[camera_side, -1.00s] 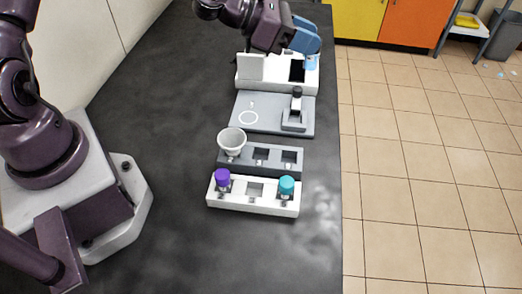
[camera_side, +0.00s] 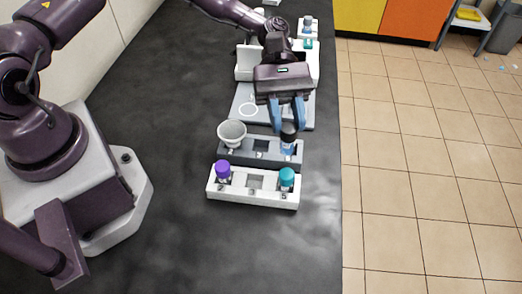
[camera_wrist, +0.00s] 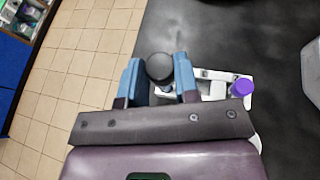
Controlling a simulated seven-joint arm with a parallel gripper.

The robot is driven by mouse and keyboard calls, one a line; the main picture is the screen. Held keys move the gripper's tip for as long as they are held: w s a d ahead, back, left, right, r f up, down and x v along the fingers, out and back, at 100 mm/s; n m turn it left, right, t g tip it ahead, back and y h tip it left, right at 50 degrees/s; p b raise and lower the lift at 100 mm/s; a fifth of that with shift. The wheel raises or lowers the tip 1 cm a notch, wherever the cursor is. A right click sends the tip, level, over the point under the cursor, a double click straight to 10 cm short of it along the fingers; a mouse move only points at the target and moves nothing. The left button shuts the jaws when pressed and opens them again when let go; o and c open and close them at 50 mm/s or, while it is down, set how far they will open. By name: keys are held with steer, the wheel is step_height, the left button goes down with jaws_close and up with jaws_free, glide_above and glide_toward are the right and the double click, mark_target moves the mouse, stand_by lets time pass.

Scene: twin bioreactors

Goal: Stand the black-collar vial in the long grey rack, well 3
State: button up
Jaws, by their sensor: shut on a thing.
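The black-collar vial (camera_side: 288,133) is upright between the blue fingers of my gripper (camera_side: 288,116), which is shut on it. Its clear bluish body shows below the dark collar, over the right well of the grey rack (camera_side: 240,158); I cannot tell whether its foot is in the well. In the wrist view its round black top (camera_wrist: 159,66) shows between the fingertips of my gripper (camera_wrist: 158,72). The grey rack's middle well (camera_side: 261,147) is empty. A white cup (camera_side: 232,132) sits at its left well. The well numbers are too small to read surely.
A white rack (camera_side: 252,198) stands in front, with a purple-capped vial (camera_side: 222,169) at left, a teal-capped vial (camera_side: 287,177) at right and an empty middle well. A grey plate (camera_side: 240,112) and white equipment (camera_side: 246,63) lie behind. The table's right edge is close.

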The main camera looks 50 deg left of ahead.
steer(key=s+f+m+g+y, duration=0.25)
steer(key=m+g+y, duration=0.35)
steer(key=m+y, duration=0.3)
step_height(320, 180, up, 13)
steer(key=m+t+y, duration=1.2)
steer(key=m+t, duration=1)
steer(key=m, duration=0.8)
glide_above(260, 137)
steer(key=s+d, duration=0.2)
steer(key=d, duration=0.1)
step_height(260, 137, down, 20)
steer(key=shift+s+f, duration=0.1)
steer(key=shift+s, duration=0.05)
steer(key=o, duration=0.6)
